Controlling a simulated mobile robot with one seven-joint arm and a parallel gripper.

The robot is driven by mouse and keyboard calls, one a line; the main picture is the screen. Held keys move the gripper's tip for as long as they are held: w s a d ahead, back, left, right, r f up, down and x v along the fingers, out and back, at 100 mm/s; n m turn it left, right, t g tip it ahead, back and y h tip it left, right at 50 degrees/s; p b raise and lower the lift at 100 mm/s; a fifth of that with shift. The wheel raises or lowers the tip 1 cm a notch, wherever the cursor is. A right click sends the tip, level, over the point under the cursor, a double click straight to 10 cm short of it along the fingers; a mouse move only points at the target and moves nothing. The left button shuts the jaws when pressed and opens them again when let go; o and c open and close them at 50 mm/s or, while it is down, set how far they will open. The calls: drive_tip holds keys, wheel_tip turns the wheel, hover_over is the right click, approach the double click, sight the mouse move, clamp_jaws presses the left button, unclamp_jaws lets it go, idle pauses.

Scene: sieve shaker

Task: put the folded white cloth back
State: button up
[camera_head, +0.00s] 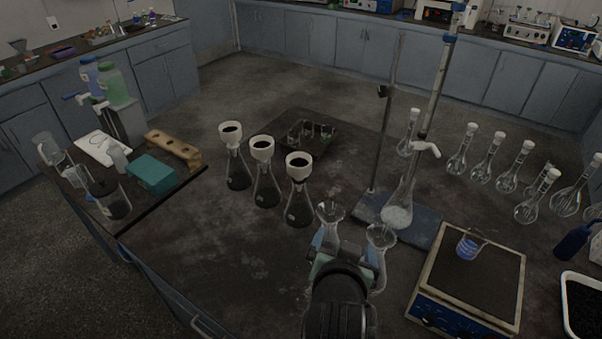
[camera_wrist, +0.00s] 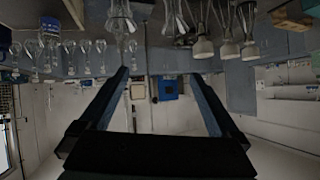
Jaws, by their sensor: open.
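A white, flat, cloth-like item (camera_head: 101,147) lies on the dark board at the far left of the bench, in the head view. It is small there, so I cannot make out its folds. My gripper (camera_head: 346,246) is low in the middle of the head view, far to the right of that item and close to two glass vessels with wide tops. In the wrist view my gripper (camera_wrist: 162,78) has its two fingers spread wide with nothing between them. I cannot make out the white item in the wrist view.
A teal box (camera_head: 152,175) and a wooden rack (camera_head: 173,148) stand near the white item. Several dark flasks with white funnels (camera_head: 265,185) stand left of my gripper. A hotplate (camera_head: 468,280) with a small beaker is at right. Bare bench (camera_head: 205,250) lies front left.

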drive_tip(key=w+a+r+n+t, duration=0.25)
drive_tip(key=r+t, duration=0.25)
drive_tip(key=r, duration=1.4)
drive_tip(key=s+a+r+t+y, duration=0.1)
drive_tip(key=s+a+r+t, duration=0.1)
drive_tip(key=r, duration=0.8)
drive_tip(key=s+a+r+n+t, duration=0.1)
drive_tip(key=s+r+t, duration=0.4)
drive_tip(key=r, duration=0.5)
drive_tip(key=s+a+r+n+t+y, duration=0.1)
drive_tip(key=s+r+t, duration=0.3)
drive_tip(key=r, duration=0.6)
drive_tip(key=s+a, duration=0.1)
drive_tip(key=s, duration=0.1)
drive_tip(key=shift+s+a+r+y, duration=0.2)
drive_tip(key=shift+s+a+y, duration=0.1)
drive_tip(key=shift+s+a, duration=0.1)
drive_tip(key=shift+f, duration=0.1)
drive_tip(key=shift+f, duration=0.15)
